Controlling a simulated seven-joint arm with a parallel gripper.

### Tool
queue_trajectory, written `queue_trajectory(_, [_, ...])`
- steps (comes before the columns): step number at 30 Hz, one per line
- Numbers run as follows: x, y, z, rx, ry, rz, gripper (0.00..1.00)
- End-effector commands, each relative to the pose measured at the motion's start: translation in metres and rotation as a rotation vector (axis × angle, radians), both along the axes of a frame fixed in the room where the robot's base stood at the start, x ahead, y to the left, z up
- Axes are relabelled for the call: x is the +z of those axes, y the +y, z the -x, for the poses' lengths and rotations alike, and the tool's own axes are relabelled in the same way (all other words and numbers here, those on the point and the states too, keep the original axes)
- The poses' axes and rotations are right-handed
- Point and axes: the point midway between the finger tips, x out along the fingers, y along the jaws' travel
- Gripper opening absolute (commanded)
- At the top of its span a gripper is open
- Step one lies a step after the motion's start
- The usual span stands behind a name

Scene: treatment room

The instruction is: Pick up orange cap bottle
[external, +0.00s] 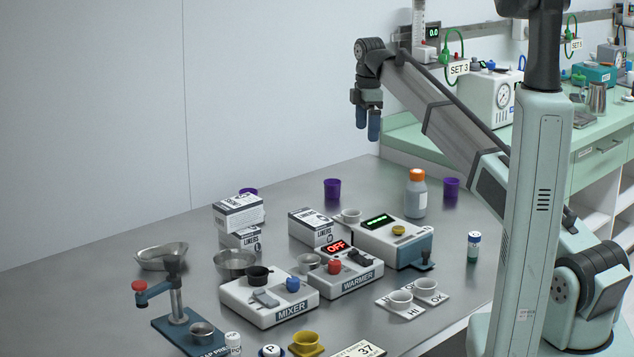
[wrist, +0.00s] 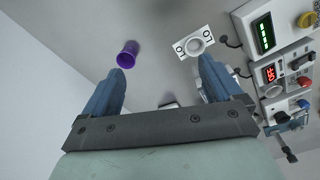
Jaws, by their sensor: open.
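The orange cap bottle (external: 415,196) stands upright on the grey table, right of the middle in the external view. It has a grey body and an orange cap. I cannot make it out in the wrist view. My gripper (external: 368,124) is raised well above the table, pointing down, to the upper left of the bottle in the external view and apart from it. In the wrist view my gripper (wrist: 162,85) has its two blue fingers wide apart with nothing held between them.
Purple cups (external: 332,189) and (external: 451,188) stand near the bottle. A white device with a green display (external: 382,240) is just left of and in front of it. The left rear tabletop is clear.

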Motion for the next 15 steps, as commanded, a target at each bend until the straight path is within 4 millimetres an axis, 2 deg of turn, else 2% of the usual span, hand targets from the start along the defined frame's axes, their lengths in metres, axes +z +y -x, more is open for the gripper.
queue_trajectory(1, [0.000,-0.027,-0.003,-0.030,-0.001,-0.001,0.92])
queue_trajectory(3, [0.000,-0.055,-0.008,-0.065,-0.003,-0.002,0.92])
queue_trajectory(7, [-0.001,-0.100,-0.008,-0.122,-0.003,-0.002,0.92])
queue_trajectory(9, [-0.003,-0.122,0.001,-0.152,-0.001,-0.001,0.92])
queue_trajectory(12, [-0.007,-0.129,0.020,-0.170,0.005,0.001,0.92])
queue_trajectory(15, [-0.010,-0.133,0.031,-0.193,0.016,0.006,0.92])
